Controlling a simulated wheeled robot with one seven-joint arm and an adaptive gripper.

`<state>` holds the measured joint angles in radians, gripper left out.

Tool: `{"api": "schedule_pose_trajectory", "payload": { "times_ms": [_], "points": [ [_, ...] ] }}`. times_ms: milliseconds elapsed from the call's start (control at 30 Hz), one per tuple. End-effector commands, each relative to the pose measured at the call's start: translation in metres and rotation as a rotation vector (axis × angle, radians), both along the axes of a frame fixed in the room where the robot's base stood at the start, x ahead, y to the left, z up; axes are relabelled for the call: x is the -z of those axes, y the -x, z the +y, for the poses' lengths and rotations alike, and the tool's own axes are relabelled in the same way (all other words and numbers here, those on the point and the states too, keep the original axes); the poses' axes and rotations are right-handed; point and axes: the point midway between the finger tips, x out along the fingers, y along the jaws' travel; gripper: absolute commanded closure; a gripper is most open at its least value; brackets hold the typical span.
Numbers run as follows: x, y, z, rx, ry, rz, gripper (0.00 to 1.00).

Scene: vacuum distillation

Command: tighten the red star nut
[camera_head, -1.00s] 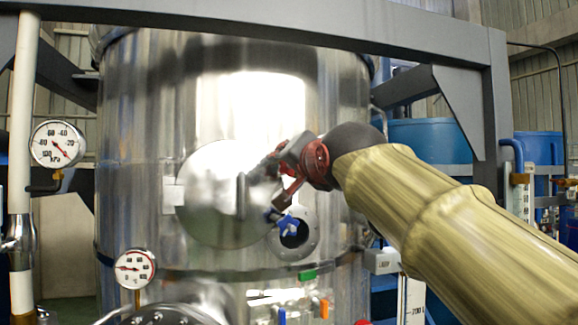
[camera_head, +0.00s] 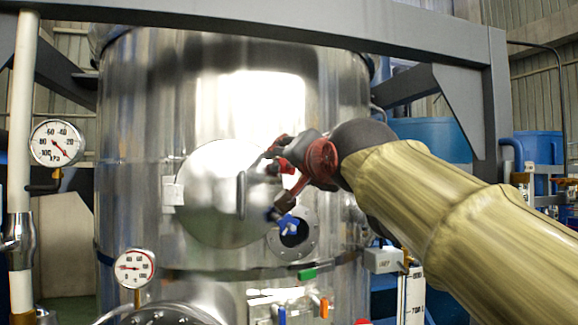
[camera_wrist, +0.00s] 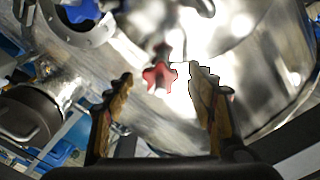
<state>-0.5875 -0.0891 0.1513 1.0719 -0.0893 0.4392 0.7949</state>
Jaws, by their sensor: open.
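The red star nut (camera_wrist: 158,78) shows in the wrist view, on a metal stem against the shiny vessel. My gripper (camera_wrist: 160,84) is open, with one finger to the left of the nut and one to the right. The nut appears in the gap near the fingertips. Neither finger is seen to touch it. In the head view my gripper (camera_head: 276,176) is in front of the round steel door (camera_head: 212,195), near its right edge. The fingers and wrist partly hide the nut there.
A blue star nut (camera_head: 287,225) is below my gripper, by a round flanged port (camera_head: 302,240). It also shows in the wrist view (camera_wrist: 84,10). Green (camera_head: 307,274) and orange (camera_head: 324,307) valve handles sit lower. A grey frame beam (camera_head: 270,18) crosses above.

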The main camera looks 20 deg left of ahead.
Motion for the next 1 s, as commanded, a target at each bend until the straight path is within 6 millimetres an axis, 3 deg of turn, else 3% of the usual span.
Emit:
{"api": "schedule_pose_trajectory", "payload": {
  "times_ms": [300, 500, 1000],
  "points": [
    [-0.001, 0.053, -0.032, -0.001, -0.001, -0.002, 0.45],
    [0.0, 0.076, -0.046, -0.001, 0.0, 0.001, 0.45],
    [0.001, 0.085, -0.052, -0.001, 0.001, 0.0, 0.45]
  ]
}}
